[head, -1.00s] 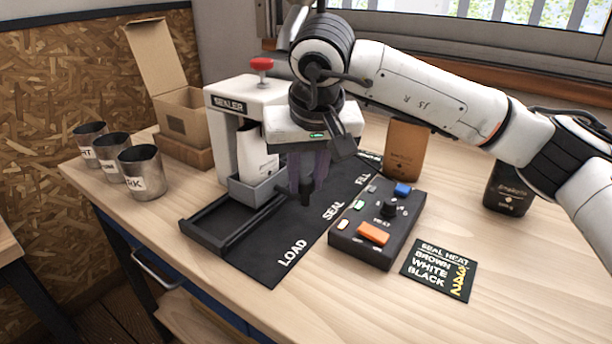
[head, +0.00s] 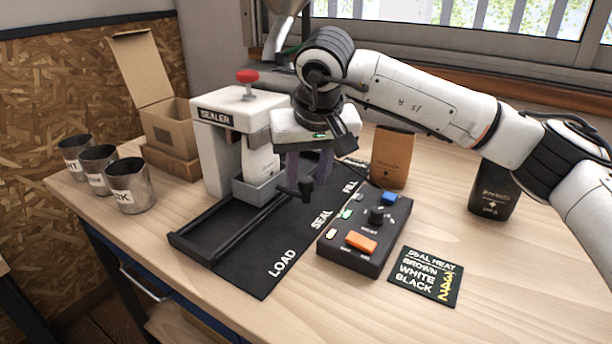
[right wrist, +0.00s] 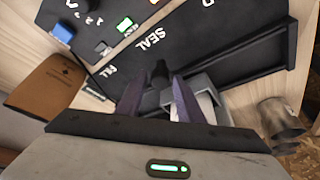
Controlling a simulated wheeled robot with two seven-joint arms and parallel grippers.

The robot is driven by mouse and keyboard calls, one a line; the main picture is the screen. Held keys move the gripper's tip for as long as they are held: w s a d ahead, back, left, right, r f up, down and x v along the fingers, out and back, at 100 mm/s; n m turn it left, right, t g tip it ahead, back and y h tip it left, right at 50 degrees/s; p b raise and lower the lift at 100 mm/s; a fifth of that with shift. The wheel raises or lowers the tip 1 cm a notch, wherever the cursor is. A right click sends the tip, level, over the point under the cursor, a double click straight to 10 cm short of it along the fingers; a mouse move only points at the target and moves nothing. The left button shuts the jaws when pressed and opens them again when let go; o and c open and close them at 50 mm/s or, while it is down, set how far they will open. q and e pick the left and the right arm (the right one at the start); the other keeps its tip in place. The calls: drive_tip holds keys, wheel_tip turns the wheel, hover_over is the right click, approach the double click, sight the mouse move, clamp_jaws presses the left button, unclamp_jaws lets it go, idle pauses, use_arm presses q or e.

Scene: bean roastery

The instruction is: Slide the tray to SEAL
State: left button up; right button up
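The grey tray (head: 256,192) holds an upright white bag (head: 262,160) and stands at the rail beside the white sealer (head: 240,112), close to the SEAL label (head: 321,219). The tray's dark handle (head: 306,190) sticks out towards the labels. My right gripper (head: 306,180) is at this handle, its purple fingers on either side. In the right wrist view the handle (right wrist: 160,72) sits between the fingertips, which look closed on it; the contact is small and partly hidden. Part of the tray (right wrist: 205,92) shows there behind one finger. My left gripper is not in view.
A black control box (head: 365,235) with an orange switch stands right of the labelled mat (head: 255,275). A heat card (head: 427,276) lies in front. Brown (head: 392,158) and black (head: 493,190) bags stand right. Metal cups (head: 130,188) and an open carton (head: 172,130) are left.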

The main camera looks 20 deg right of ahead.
drive_tip(key=shift+o, duration=0.3)
drive_tip(key=v, duration=1)
drive_tip(key=shift+r+p, duration=0.15)
drive_tip(key=shift+p, duration=0.2)
